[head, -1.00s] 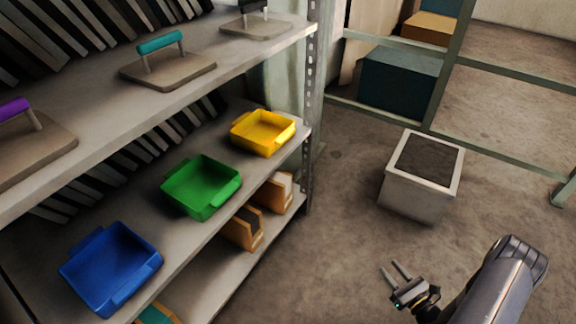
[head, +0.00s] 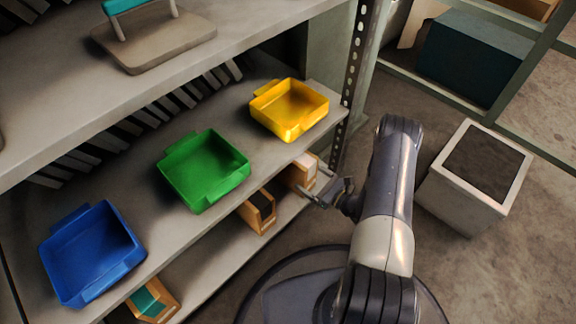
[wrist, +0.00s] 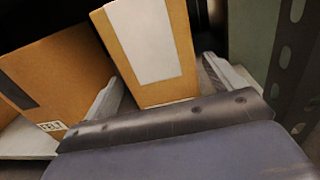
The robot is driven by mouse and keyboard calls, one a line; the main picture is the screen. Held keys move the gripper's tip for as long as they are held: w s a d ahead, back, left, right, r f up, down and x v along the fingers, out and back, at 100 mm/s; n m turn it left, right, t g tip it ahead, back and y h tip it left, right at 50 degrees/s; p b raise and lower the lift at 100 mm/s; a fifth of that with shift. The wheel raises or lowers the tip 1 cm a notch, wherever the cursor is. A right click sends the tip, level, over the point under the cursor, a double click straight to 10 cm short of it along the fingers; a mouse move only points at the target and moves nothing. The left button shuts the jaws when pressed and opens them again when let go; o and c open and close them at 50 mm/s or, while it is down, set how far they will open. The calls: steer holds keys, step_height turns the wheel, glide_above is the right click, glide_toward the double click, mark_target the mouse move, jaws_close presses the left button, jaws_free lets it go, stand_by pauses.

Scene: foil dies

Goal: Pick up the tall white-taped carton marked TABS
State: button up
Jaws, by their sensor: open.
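The white-taped carton (head: 303,172) stands on the low shelf at its right end, beside the post. In the wrist view this brown carton (wrist: 122,50) shows a broad white strip on its face; no TABS lettering is readable there. My gripper (head: 314,177) is open at the carton. In the wrist view its fingers (wrist: 162,82) lie one on each side of the carton's lower part. Whether they touch it I cannot tell.
A dark-taped carton (wrist: 62,75), its label seemingly FELT, stands close on the left. The perforated post (wrist: 289,65) is close on the right. A teal-topped carton (head: 153,299) is farther left. Green (head: 205,170) and yellow (head: 290,108) bins sit on the shelf above.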

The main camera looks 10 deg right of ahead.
steer(key=shift+o, duration=0.4)
steer(key=b+x, duration=0.2)
steer(key=x, duration=0.2)
steer(key=shift+w+a, duration=0.15)
steer(key=shift+w, duration=0.1)
steer(key=shift+w+a, duration=0.3)
steer(key=shift+w, duration=0.1)
steer(key=shift+c, duration=0.4)
steer(key=shift+r, duration=0.1)
steer(key=c, duration=1.4)
